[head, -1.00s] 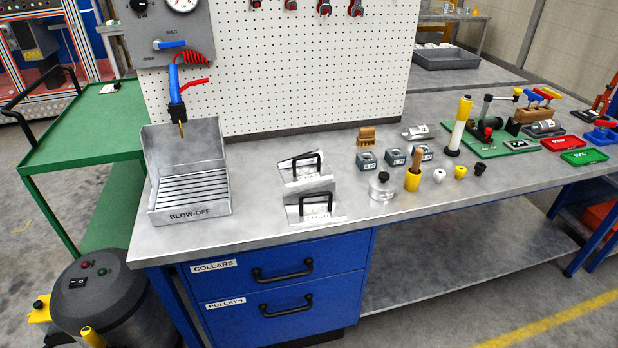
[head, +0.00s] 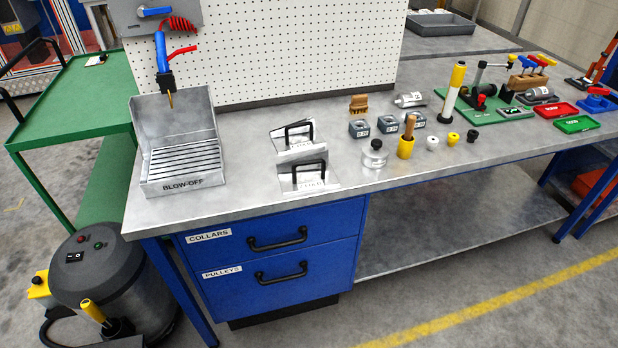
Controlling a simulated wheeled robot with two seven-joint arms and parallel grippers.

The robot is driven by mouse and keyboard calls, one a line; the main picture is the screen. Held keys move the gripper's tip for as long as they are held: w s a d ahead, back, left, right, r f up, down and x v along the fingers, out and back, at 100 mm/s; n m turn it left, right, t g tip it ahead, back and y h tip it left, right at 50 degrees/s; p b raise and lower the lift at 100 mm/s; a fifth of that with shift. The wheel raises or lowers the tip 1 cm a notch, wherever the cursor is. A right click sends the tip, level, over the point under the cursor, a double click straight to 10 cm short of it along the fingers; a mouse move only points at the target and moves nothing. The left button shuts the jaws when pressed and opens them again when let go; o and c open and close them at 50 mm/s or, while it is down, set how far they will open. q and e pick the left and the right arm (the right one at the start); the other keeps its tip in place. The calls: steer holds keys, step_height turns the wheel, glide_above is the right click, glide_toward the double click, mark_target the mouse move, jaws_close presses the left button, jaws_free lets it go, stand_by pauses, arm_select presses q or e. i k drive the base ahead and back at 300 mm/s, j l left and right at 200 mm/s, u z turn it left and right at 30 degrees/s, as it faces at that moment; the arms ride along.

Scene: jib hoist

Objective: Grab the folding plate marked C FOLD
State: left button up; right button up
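Two metal folding plates with black bow handles lie on the workbench in the head view. The rear plate (head: 284,144) is just behind the front plate (head: 312,187). Each carries a short marking below its handle, too small to read surely, so I cannot tell which one says C FOLD. Both stand clear of other objects, right of the blow-off tray. Neither of my grippers is in view.
The metal BLOW-OFF tray (head: 182,187) stands left on the bench (head: 245,190). Right of the plates are gauge blocks (head: 360,128), a round weight with a black knob (head: 375,155) and a yellow cup (head: 405,148). Blue COLLARS and PULLEYS drawers (head: 270,255) are below.

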mark_target(301, 134)
steer(key=i+l+u, duration=0.35)
steer(key=l, duration=0.3)
steer(key=i+l+u, duration=0.15)
steer(key=i+l, duration=0.1)
steer(key=l, duration=0.1)
